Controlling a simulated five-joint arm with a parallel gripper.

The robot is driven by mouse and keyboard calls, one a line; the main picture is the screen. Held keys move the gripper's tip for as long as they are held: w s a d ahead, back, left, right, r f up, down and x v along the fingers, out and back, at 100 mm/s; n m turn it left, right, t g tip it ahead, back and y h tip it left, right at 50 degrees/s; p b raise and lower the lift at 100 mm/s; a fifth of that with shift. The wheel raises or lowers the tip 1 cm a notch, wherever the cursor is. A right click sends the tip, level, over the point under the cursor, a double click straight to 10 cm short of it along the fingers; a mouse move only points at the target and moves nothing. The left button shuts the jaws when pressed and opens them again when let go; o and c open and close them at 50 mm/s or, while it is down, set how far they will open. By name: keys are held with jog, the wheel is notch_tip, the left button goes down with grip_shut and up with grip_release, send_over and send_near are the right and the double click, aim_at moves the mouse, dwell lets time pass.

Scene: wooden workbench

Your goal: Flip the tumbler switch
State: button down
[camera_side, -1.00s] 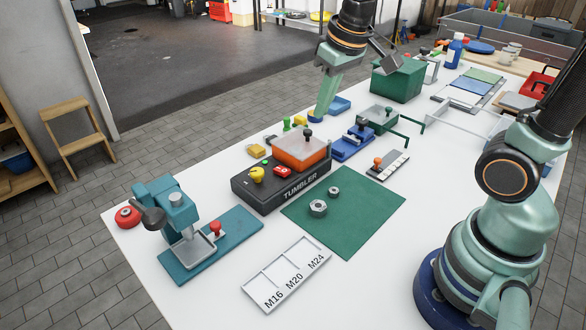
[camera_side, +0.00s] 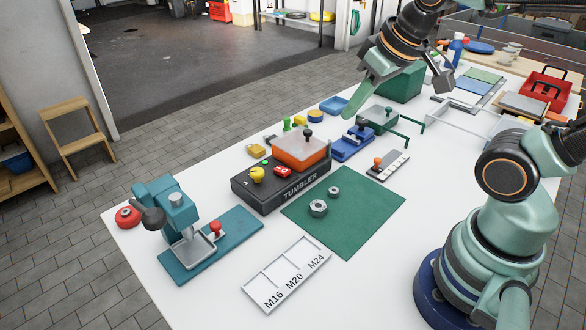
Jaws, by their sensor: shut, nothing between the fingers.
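The tumbler (camera_side: 291,191) is a dark box with its name in white letters on the front. An orange tub (camera_side: 300,158) with a clear lid and black knob sits on it. A red switch (camera_side: 283,171) is on its top panel, beside a yellow knob (camera_side: 256,174) and a small green button (camera_side: 267,162). Which way the switch is tilted is too small to tell. My gripper (camera_side: 350,114) is shut and empty. It appears up and to the right of the tumbler, apart from the switch, near the blue vise-like device (camera_side: 352,144).
A teal press (camera_side: 183,225) stands at the left. A green mat (camera_side: 345,218) with two nuts lies in front of the tumbler, and a labelled white tray (camera_side: 287,274) is nearer. A green box (camera_side: 400,84) is behind my gripper. The white table's front left is clear.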

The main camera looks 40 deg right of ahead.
jog(key=w+r+g, duration=0.2)
jog(key=w+r, duration=0.1)
jog(key=w, duration=0.2)
jog(key=g, duration=0.5)
send_over(284, 170)
jog(key=w, duration=0.3)
notch_tip(284, 170, down, 7)
jog(key=shift+w+f+g, duration=0.4)
jog(key=shift+f, duration=0.1)
jog(key=shift+f, duration=0.15)
jog(key=x, duration=1.3)
jog(key=shift+s+f, duration=0.15)
jog(key=shift+f, duration=0.25)
